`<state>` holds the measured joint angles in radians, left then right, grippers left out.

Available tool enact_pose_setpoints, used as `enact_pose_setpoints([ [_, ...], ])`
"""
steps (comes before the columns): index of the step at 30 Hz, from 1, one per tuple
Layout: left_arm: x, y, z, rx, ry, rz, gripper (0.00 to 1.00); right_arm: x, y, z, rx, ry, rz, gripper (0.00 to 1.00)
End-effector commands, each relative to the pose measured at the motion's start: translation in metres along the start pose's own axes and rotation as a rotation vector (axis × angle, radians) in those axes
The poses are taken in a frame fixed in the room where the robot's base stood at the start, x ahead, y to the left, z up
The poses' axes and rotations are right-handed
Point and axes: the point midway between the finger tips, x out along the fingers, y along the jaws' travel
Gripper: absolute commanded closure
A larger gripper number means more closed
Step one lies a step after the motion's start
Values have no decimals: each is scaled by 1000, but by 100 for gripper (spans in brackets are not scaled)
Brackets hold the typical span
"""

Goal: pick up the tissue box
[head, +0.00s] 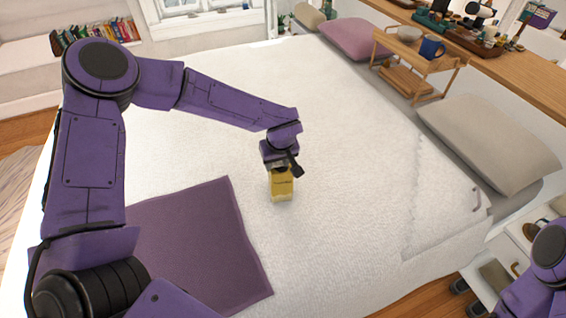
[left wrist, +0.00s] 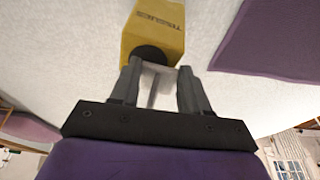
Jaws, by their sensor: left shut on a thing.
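The tissue box (head: 281,187) is yellow with dark lettering and is below my left gripper, over the white bed. In the left wrist view the box (left wrist: 153,27) shows its lettered side and a dark round opening, with a pale tissue at that end between the fingers. My left gripper (head: 281,166) is shut on the box at this tissue end; its two dark fingers also show in the left wrist view (left wrist: 160,88). I cannot tell whether the box touches the bed. My right gripper is out of view; only part of the right arm shows at the lower right.
The white bed (head: 345,130) has much free room around the box. A purple cloth (head: 200,240) lies to the left. A wooden tray stand (head: 408,65) with a blue mug (head: 432,47), a pink pillow (head: 355,38) and a beige pillow (head: 485,140) are at the right side.

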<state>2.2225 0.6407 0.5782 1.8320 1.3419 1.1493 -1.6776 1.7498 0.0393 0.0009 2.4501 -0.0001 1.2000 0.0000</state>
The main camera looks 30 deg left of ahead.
Motion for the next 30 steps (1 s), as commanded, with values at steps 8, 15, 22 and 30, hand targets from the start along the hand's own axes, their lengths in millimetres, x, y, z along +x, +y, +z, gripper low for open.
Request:
enact_pose_setpoints([
  [8,-64,26,29,13,24,3,100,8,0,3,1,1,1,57],
  [15,-100,39,70,8,20,6,100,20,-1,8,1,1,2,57],
  [22,-120,47,91,5,16,5,100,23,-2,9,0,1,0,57],
  [30,-123,48,93,5,16,6,100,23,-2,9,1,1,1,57],
])
